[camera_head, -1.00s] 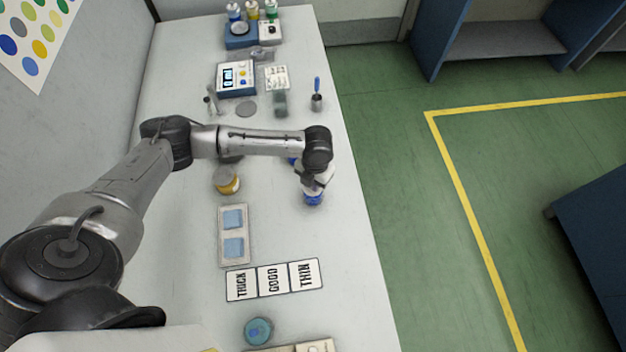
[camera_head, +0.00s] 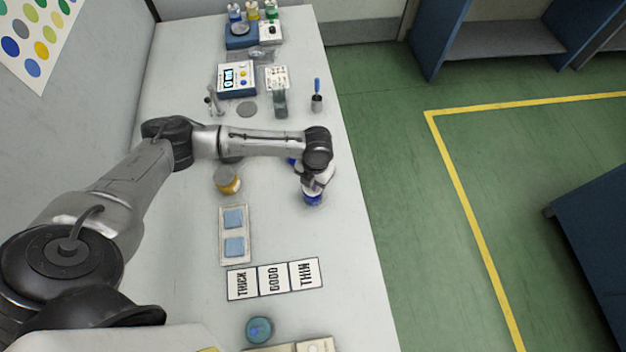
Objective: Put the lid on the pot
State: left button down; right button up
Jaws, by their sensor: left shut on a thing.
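A small pot with a blue body (camera_head: 313,199) stands on the white bench near its right edge. My left gripper (camera_head: 313,184) points down right above this pot and is shut at its top. What lies between the fingers is small and mostly hidden by the wrist; I take it to be the lid. I cannot tell if it sits flat on the rim. A yellow pot (camera_head: 229,182) with a grey top stands to the left. A teal round pot (camera_head: 258,330) stands at the near end. My right gripper is out of view.
A tray with two blue squares (camera_head: 234,260) and a THICK/GOOD/THIN card (camera_head: 274,280) lie nearer. A blue-and-white meter (camera_head: 237,79), a green-grey cup (camera_head: 280,105) and a blue-handled tool in a holder (camera_head: 317,103) stand farther back. My left arm spans the bench.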

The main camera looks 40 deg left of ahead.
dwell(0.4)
pick_arm(q)
jog(key=shift+p, duration=0.35)
dwell(0.5)
jog(key=shift+f, duration=0.2)
dwell(0.6)
jog(key=shift+p, duration=0.55)
dwell(0.5)
jog(key=c, duration=0.5)
grip_release()
jog(key=shift+r, duration=0.1)
